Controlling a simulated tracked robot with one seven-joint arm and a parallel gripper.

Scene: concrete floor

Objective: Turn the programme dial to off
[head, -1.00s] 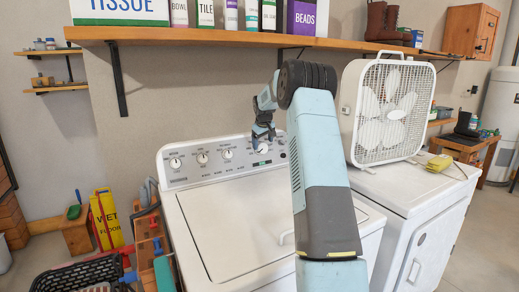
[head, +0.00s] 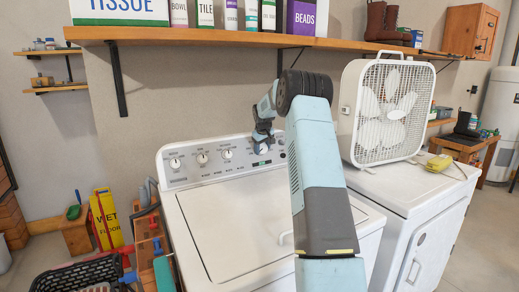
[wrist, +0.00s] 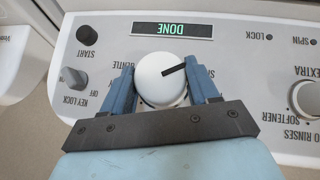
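The programme dial (wrist: 160,82) is a round white knob with a dark pointer mark, on the white washing machine's control panel (head: 205,160). In the wrist view the mark points to the upper right. My gripper (wrist: 161,62) reaches over the dial, with one blue finger on each side, close against its rim. The fingers appear shut on it. A small display (wrist: 173,30) beside the dial is lit and reads DONE, upside down in the wrist view. In the head view my gripper (head: 262,136) covers much of the dial.
Nearby are the start button (wrist: 87,35), the key lock switch (wrist: 74,77) and the softener knob (wrist: 305,94). A wooden shelf (head: 215,36) with bottles hangs above. A box fan (head: 387,110) stands on the right-hand machine.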

